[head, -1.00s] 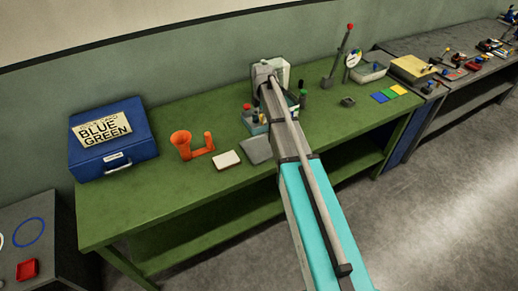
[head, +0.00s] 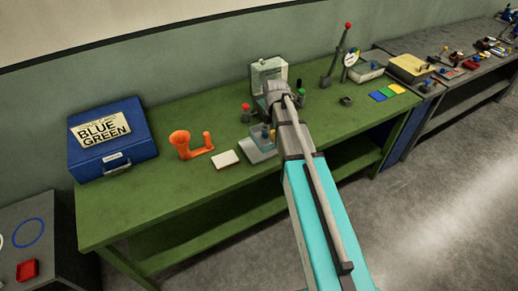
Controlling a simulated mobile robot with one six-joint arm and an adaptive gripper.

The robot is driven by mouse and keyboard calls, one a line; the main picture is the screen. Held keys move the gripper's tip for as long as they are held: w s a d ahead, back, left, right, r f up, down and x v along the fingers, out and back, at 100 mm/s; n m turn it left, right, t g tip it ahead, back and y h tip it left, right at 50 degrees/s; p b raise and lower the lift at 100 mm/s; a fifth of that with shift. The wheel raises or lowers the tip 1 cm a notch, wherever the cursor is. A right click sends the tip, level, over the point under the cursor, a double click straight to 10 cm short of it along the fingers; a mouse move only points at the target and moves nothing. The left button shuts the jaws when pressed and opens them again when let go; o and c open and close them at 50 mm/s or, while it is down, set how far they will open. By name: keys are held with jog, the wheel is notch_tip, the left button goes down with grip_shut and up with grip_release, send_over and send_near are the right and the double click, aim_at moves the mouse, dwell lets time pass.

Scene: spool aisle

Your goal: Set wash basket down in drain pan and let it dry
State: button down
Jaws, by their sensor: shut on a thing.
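On the green bench (head: 130,212), a white pad (head: 225,159) and an orange holder (head: 194,146) lie left of the pan. A blue case (head: 111,138) stands farther left. A red-topped piece (head: 245,113) and a pale box (head: 268,73) stand behind.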

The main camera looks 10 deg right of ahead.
aim_at(266, 136)
jog(key=s+d, duration=0.1)
jog(key=s, duration=0.5)
jog(key=shift+r, duration=0.15)
jog(key=shift+w, duration=0.1)
jog(key=w+f+b, duration=0.1)
jog(key=w, duration=0.2)
jog(key=w+a+f+b, duration=0.1)
jog(key=w+f, duration=0.1)
jog(key=w+f+b, duration=0.1)
jog(key=w+b, duration=0.1)
jog(key=w, duration=0.1)
jog(key=shift+w+a+f, duration=0.15)
jog(key=shift+w+a, duration=0.15)
jog(key=shift+w, duration=0.05)
jog(key=w+f+b, duration=0.3)
jog(key=f+b, duration=0.1)
jog(key=shift+w+a, duration=0.15)
jog(key=shift+a, duration=0.2)
jog(key=shift+w+a+f+b, duration=0.1)
jog(key=shift+w+f+b, duration=0.3)
jog(key=shift+w+b, duration=0.05)
jog(key=shift+w+a+f+b, duration=0.1)
jog(key=shift+w+f+b, duration=0.25)
jog(key=shift+f+b, duration=1.65)
